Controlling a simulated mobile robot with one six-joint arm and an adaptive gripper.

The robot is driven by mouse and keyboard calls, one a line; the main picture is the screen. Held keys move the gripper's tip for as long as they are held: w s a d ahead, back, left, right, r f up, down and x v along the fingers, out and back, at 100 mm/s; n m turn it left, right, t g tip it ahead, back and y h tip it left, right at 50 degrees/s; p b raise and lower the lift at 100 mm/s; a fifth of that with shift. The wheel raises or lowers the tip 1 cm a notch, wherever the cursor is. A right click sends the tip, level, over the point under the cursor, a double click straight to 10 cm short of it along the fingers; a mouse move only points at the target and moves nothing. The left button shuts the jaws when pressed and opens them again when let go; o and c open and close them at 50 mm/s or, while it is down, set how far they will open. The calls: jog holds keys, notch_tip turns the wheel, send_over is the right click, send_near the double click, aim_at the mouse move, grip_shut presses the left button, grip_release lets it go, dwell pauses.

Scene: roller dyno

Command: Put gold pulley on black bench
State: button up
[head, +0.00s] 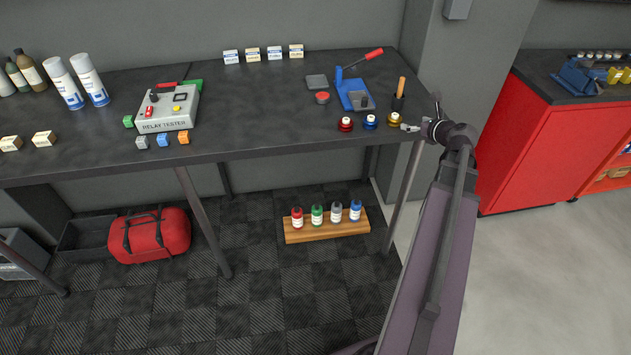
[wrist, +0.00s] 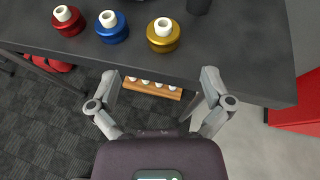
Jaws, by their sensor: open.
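The gold pulley (head: 393,119) stands near the front edge of the black bench (head: 250,100), toward its right end. It has a white top and also shows in the wrist view (wrist: 163,36). A blue pulley (wrist: 112,27) and a red pulley (wrist: 68,20) stand in a row to its left. My gripper (wrist: 160,82) is open and empty in the wrist view, its fingers short of the bench's front edge, with the gold pulley beyond them. In the head view my gripper (head: 406,128) is at the bench edge just right of the gold pulley.
A blue press with a red handle (head: 354,92) and a dark holder with a wooden handle (head: 399,98) stand behind the pulleys. A relay tester (head: 168,108) is farther left. A red cabinet (head: 545,140) stands to the right. Bottles in a wooden rack (head: 327,225) are below the bench.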

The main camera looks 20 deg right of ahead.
jog(key=w+a+f+n+g+y, duration=0.1)
jog(key=a+n, duration=0.2)
jog(key=a, duration=0.1)
jog(key=w+a+f+n+g, duration=0.1)
jog(key=a+n, duration=0.2)
jog(key=a, duration=0.2)
jog(key=w+a+f+n+g+y, duration=0.1)
jog(key=a+f+n, duration=0.1)
jog(key=a+n, duration=0.1)
jog(key=shift+a+y, duration=0.3)
jog(key=shift+a, duration=0.45)
jog(key=s+a+f+n+g+h, duration=0.1)
jog(key=s+a+f+n+g, duration=0.1)
jog(key=a+n, duration=0.6)
jog(key=s+a+f+n+g+h, duration=0.1)
jog(key=s+a+f+n+g, duration=0.2)
jog(key=a+n, duration=0.6)
jog(key=s+a+f+n+g+h, duration=0.1)
jog(key=s+a+n+g, duration=0.3)
jog(key=a+n, duration=0.5)
jog(key=shift+a+f+g, duration=0.7)
jog(key=shift+a, duration=0.5)
notch_tip(320, 180, up, 4)
jog(key=p, duration=0.4)
